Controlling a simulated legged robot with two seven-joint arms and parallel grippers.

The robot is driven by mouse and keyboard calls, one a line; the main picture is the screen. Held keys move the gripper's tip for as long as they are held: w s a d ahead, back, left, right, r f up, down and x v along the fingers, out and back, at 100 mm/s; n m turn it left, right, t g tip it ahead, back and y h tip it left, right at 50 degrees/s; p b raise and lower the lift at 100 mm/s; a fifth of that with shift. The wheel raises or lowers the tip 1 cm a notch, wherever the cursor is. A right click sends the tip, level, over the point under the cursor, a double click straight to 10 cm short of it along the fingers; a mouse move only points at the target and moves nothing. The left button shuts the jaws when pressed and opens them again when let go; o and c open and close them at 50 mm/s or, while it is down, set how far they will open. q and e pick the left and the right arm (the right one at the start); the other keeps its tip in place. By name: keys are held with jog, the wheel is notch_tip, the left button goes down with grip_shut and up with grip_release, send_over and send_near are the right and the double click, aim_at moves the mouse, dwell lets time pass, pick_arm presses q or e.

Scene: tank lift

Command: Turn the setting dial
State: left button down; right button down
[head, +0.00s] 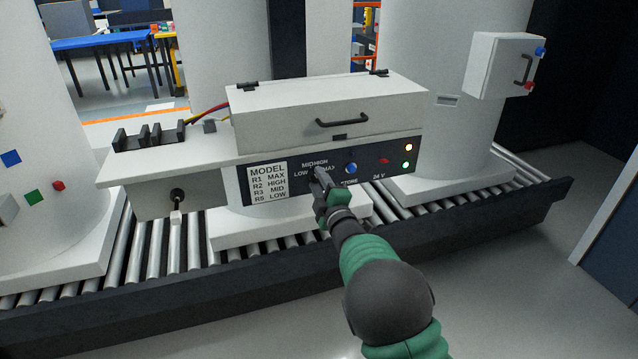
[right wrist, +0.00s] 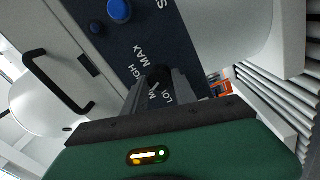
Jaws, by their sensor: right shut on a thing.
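The setting dial sits on the dark blue front panel (head: 331,174) of the white unit, among the labels LOW, MID, HIGH and MAX. My right gripper (head: 322,180) is at the panel and covers the dial in the head view. In the right wrist view the dark dial (right wrist: 158,76) is between my two fingers, and the gripper is shut on it. A short white mark on the dial seems to point toward MID, but the fingers partly hide the labels. My left gripper is not in view.
A model chart (head: 268,183) is left of the dial. A blue button (head: 351,168), a red light (head: 384,161) and lit lamps (head: 408,148) are to its right. A lid with a black handle (head: 342,121) is above. A roller conveyor (head: 150,250) runs underneath.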

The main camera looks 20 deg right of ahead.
jog(key=shift+a+f, duration=0.15)
jog(key=shift+f, duration=0.05)
jog(key=c, duration=1.3)
grip_release()
jog(key=o, duration=0.3)
jog(key=shift+r, duration=0.1)
jog(key=shift+s, duration=0.1)
jog(key=s+f+p, duration=0.1)
jog(key=s, duration=1.5)
jog(key=shift+s+d+p, duration=0.3)
jog(key=shift+d+p, duration=0.05)
jog(key=shift+d, duration=0.05)
jog(key=shift+f, duration=0.1)
